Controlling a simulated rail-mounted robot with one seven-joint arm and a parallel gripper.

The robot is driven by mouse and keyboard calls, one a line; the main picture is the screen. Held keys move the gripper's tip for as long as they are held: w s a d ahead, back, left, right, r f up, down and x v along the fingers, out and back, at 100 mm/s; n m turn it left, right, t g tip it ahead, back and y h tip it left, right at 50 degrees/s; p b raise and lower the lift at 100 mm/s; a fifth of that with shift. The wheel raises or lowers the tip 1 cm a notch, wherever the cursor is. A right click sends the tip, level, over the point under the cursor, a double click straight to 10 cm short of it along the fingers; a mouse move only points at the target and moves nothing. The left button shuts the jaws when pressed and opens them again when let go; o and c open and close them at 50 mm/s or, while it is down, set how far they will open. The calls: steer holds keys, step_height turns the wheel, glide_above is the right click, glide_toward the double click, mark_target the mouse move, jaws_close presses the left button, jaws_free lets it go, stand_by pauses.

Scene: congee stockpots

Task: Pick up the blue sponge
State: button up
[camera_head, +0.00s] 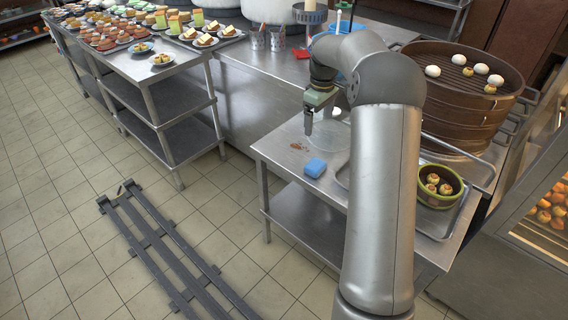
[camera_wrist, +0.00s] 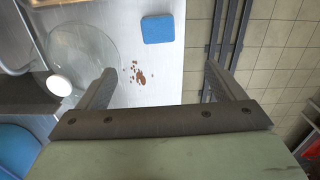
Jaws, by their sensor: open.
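The blue sponge (camera_head: 315,168) lies flat on the steel table (camera_head: 275,150), close to its front left edge. In the wrist view the sponge (camera_wrist: 157,29) is at the top middle, beyond my fingertips. My gripper (camera_head: 308,128) points down above the table, behind the sponge and apart from it. In the wrist view my gripper (camera_wrist: 160,80) has its two fingers spread wide with nothing between them. A brown stain (camera_wrist: 138,74) on the table shows between the fingers.
A clear round lid or plate (camera_wrist: 82,55) lies beside the stain. A green bowl with buns (camera_head: 440,184) stands in a tray to the right. A large steamer (camera_head: 465,110) stands behind. Floor rails (camera_head: 170,250) lie left of the table.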

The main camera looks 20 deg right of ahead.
glide_above(316, 164)
steer(key=f, duration=1.2)
steer(key=shift+w+f, duration=0.3)
steer(key=shift+w, duration=0.05)
steer(key=f, duration=0.4)
steer(key=shift+s+f, duration=0.1)
steer(key=shift+s, duration=0.3)
steer(key=shift+f, duration=0.5)
steer(key=c, duration=1.1)
